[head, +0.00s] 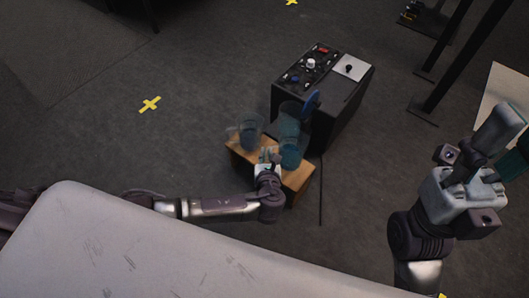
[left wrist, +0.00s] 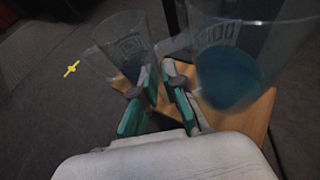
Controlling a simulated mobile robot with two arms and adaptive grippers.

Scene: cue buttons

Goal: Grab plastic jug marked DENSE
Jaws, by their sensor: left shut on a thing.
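Several clear plastic jugs stand on a small wooden stand (head: 298,178). The left jug (head: 250,132) has its handle towards the left and shows in the left wrist view (left wrist: 124,48). The near right jug (head: 290,155) holds dark blue contents and fills the upper right of the left wrist view (left wrist: 232,75). Another jug (head: 289,118) is behind it. The labels are too blurred to read. My left gripper (head: 268,156) is shut at the near right jug's handle, between the two front jugs. My right gripper (head: 507,142) is away at the right; its jaw gap is unclear.
A black control box (head: 345,100) with knobs and a light panel is right behind the stand. A blue round part (head: 309,103) rises in front of it. A pale surface (head: 180,250) spans the lower left. Dark floor with yellow crosses (head: 150,104) is clear to the left.

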